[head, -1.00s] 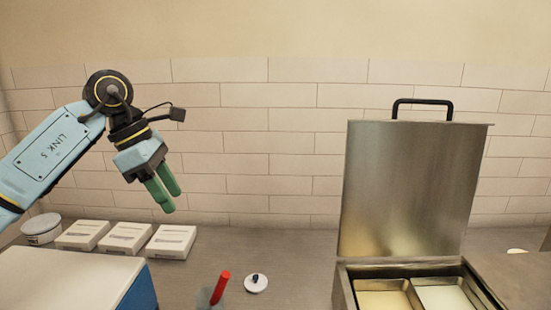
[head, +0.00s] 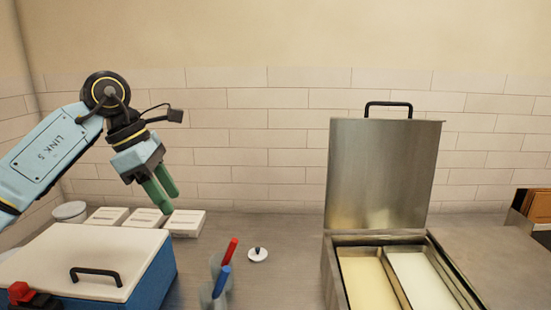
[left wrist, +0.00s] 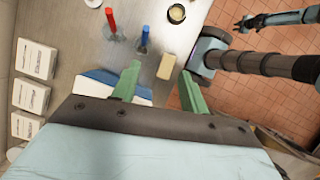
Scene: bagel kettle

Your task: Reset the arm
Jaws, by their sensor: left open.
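My left gripper (head: 167,198) is raised at the left of the head view. Its two green fingers point down and to the right, apart and empty. They overlap the white boxes in the picture without visible contact.
An open steel container (head: 384,175) with two pans stands at the right. A blue-sided box (head: 148,275) with a white lid (head: 60,250) is below the left arm. Red (head: 230,250) and blue (head: 222,281) handled tools stand mid-counter. Several white boxes (head: 185,223) line the back.

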